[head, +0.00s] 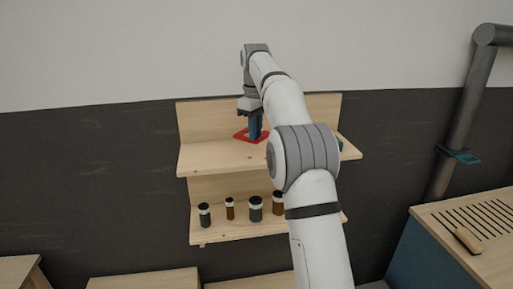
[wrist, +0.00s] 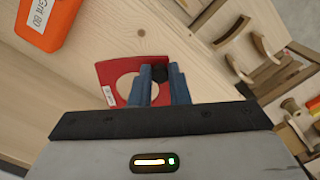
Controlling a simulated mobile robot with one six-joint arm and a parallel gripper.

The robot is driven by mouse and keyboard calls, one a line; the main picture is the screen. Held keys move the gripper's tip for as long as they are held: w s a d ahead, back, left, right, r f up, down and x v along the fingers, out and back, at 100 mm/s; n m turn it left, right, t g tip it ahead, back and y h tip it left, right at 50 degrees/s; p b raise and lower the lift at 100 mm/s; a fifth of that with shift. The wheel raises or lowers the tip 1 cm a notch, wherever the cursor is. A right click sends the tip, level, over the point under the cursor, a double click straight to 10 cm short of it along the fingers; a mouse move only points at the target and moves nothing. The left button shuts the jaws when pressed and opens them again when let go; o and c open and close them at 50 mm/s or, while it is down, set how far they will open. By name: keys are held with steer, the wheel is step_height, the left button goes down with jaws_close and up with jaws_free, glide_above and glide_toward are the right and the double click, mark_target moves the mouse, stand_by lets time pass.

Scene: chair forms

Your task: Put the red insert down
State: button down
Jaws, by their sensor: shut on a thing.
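The red insert (head: 240,134) is at the upper shelf board (head: 205,157) in the head view, under my gripper (head: 255,135). In the wrist view the red insert (wrist: 112,72) is a flat red plate with a pale round area in its middle and a small white label. A black knob (wrist: 160,73) shows between the blue fingers of my gripper (wrist: 160,70), which are shut on it. The insert looks flat and close to the board; I cannot tell whether it touches. My fingers hide its near right part.
Several dark and amber jars (head: 255,208) stand on the lower shelf. A teal thing (head: 341,144) is partly behind my arm on the right. An orange labelled box (wrist: 48,20) and curved wooden pieces (wrist: 232,30) show in the wrist view. The upper board's left side is clear.

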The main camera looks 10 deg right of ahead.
steer(key=shift+w+a+f, duration=0.1)
steer(key=shift+f, duration=2.8)
steer(key=c, duration=1.4)
jaws_free()
steer(key=shift+f, duration=0.15)
